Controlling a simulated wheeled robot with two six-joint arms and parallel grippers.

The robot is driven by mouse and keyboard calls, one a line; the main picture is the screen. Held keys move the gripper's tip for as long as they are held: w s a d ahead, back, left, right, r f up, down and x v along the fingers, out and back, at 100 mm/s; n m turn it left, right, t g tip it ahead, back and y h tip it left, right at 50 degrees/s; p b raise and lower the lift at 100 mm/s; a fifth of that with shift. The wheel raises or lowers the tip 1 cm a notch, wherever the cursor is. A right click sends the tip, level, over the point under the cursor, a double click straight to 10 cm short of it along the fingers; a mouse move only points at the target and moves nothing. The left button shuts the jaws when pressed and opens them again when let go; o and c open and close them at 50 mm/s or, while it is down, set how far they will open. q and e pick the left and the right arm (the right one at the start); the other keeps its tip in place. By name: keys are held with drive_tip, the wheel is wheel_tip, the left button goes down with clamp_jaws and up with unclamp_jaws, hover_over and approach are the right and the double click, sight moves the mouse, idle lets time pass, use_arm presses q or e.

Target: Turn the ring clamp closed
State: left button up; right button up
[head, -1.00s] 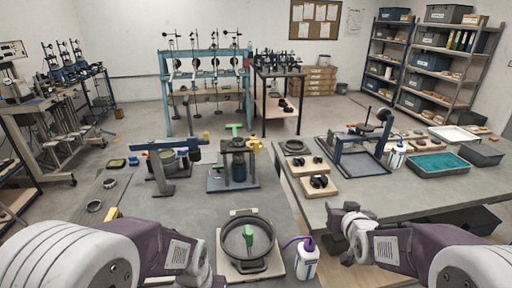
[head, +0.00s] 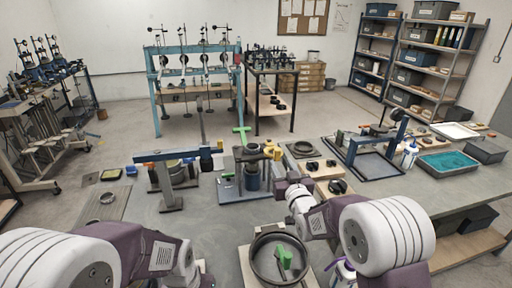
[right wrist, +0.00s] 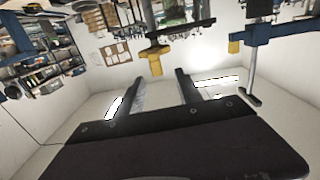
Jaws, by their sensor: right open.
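A round dark ring or pan (head: 253,268) sits on a light board at the bottom of the head view. A green handle (head: 285,257) stands inside it. Beyond it is a dark upright fixture on a grey base (head: 232,192), with a green T-shaped top (head: 242,129) and a yellow knob (head: 272,151) at its right. I cannot tell for certain which is the ring clamp. My right gripper (head: 281,180) is nearer than the yellow knob. In the right wrist view its fingers (right wrist: 160,93) are open and empty, with the yellow knob (right wrist: 155,60) ahead. My left gripper is out of view.
A blue-and-grey lever frame (head: 172,178) stands left of the fixture. A bottle (head: 342,272) is partly hidden beside my right arm. A blue frame (head: 372,160), a white bottle (head: 410,155) and a teal tray (head: 448,162) occupy the right bench.

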sight(278, 153)
use_arm(q)
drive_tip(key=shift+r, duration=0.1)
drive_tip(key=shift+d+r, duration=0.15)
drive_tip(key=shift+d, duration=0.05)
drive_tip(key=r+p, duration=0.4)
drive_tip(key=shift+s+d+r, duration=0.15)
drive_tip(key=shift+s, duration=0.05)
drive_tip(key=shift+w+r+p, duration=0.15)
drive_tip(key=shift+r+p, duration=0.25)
drive_tip(key=shift+p, duration=0.25)
use_arm(e)
drive_tip(key=x, duration=0.7)
drive_tip(key=shift+w+d+r, duration=0.15)
drive_tip(key=shift+w+d, duration=0.05)
drive_tip(key=shift+w, duration=0.1)
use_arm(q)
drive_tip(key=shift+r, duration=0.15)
use_arm(e)
drive_tip(key=shift+w, duration=0.5)
drive_tip(key=shift+a, duration=0.1)
clamp_jaws()
